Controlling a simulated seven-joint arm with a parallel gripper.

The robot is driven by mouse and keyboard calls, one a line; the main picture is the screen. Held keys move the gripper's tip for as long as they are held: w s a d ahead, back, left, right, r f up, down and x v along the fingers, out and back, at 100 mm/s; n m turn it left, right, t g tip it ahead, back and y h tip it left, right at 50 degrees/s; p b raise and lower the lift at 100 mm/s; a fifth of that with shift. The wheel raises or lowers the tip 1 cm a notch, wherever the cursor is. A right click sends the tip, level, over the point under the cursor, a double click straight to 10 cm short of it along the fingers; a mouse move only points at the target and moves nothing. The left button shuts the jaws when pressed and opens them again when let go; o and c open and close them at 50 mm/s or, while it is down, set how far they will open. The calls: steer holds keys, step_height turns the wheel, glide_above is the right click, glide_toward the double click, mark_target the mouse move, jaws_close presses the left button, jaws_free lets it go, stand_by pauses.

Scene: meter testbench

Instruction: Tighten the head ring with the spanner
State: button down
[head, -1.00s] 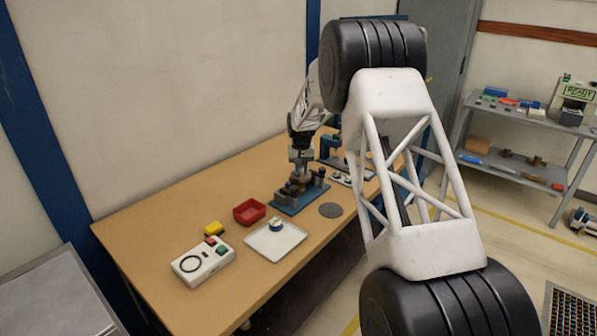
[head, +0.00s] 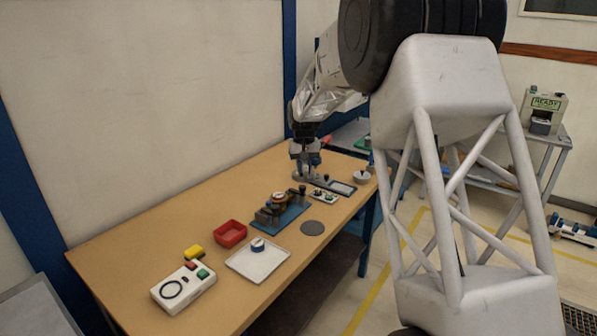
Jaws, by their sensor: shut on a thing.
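My gripper (head: 306,170) is low over the far part of the bench, beyond the blue fixture. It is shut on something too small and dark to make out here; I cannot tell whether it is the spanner. The blue fixture (head: 292,219) stands mid-bench and holds a meter body (head: 279,199) with a pale and orange-brown round top, which looks like the head ring. My gripper is clear of this body. How tight the ring sits cannot be seen.
Near the gripper are a small tray of parts (head: 324,196), a dark-framed flat plate (head: 343,187) and a round pale dish (head: 361,177).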

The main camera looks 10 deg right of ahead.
mark_target(278, 195)
steer(key=shift+s+r, duration=0.1)
steer(key=shift+m, duration=0.7)
steer(key=w+a+f, duration=0.2)
steer(key=w+f, duration=0.1)
steer(key=f, duration=0.2)
steer(key=w+a+f, duration=0.3)
steer(key=w+f, duration=0.1)
steer(key=w+a+f, duration=0.2)
steer(key=w+f, duration=0.2)
steer(key=f, duration=0.1)
steer(key=shift+w+a+f, duration=0.15)
steer(key=shift+a+f, duration=0.05)
steer(key=shift+f, duration=0.15)
steer(key=shift+w+a+f, duration=0.25)
steer(key=shift+f, duration=0.3)
steer(key=shift+m, duration=0.3)
